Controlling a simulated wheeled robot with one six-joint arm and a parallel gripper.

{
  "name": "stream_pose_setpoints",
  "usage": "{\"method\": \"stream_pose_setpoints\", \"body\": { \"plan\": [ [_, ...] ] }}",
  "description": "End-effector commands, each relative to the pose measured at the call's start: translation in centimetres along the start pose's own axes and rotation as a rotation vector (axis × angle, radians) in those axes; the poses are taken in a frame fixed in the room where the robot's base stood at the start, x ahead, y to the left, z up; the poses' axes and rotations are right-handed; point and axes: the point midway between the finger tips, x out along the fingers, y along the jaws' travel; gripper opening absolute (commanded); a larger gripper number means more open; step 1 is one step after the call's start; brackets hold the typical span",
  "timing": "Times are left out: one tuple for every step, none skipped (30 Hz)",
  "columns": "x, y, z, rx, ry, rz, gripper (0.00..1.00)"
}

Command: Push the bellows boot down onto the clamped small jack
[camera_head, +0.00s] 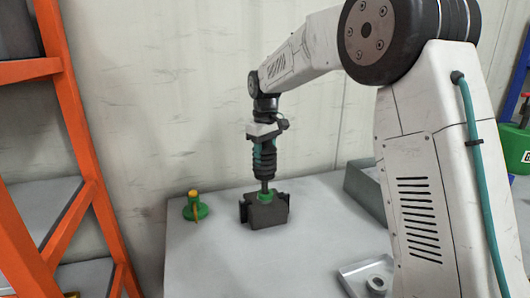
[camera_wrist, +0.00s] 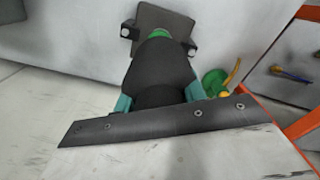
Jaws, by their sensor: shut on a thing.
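The small jack (camera_head: 265,196) has a green body with a short dark spindle. It stands upright in a dark clamp (camera_head: 265,213) on the grey bench. My gripper (camera_head: 264,153) is above it, pointing down, with its teal fingers shut on the black ribbed bellows boot (camera_head: 266,172). The boot is upright and in line with the jack, with a short length of spindle showing below it. In the wrist view the boot (camera_wrist: 160,68) sits between the teal fingers (camera_wrist: 159,98) and hides most of the jack. I cannot tell how far the spindle reaches into the boot.
A green and yellow piece (camera_head: 195,208) stands on the bench left of the clamp. A grey box (camera_head: 366,190) and a metal tray with a ring (camera_head: 352,276) are at the right. An orange shelf rack (camera_head: 83,150) stands at the left. The bench before the clamp is clear.

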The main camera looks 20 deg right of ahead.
Motion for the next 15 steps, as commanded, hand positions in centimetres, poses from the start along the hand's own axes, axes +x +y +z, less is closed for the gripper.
{"method": "stream_pose_setpoints", "body": {
  "plan": [
    [0.2, 0.0, 0.0, 0.000, 0.000, 0.000, 0.16],
    [0.2, 0.0, 0.0, 0.000, 0.000, 0.000, 0.16],
    [0.4, 0.0, 0.0, 0.000, 0.000, 0.000, 0.16],
    [0.5, 0.0, 0.0, 0.000, 0.000, 0.000, 0.16],
    [0.6, 0.0, 0.0, 0.000, 0.000, 0.000, 0.16],
    [0.7, 0.0, 0.0, 0.000, 0.000, 0.000, 0.16],
    [0.8, 0.0, 0.0, 0.000, 0.001, 0.000, 0.16],
    [0.8, 0.0, 0.0, 0.000, 0.001, 0.000, 0.16],
    [0.9, 0.0, 0.0, 0.000, 0.001, 0.000, 0.16],
    [1.0, 0.0, 0.0, 0.000, 0.001, 0.000, 0.16],
    [1.1, 0.0, 0.0, 0.000, 0.001, 0.000, 0.16],
    [1.2, 0.0, 0.0, 0.000, 0.001, 0.000, 0.16],
    [1.3, 0.0, 0.0, 0.000, 0.001, 0.000, 0.16],
    [1.4, 0.0, 0.0, 0.000, 0.001, 0.000, 0.16],
    [1.5, 0.0, 0.0, 0.000, 0.000, 0.000, 0.16]
  ]
}}
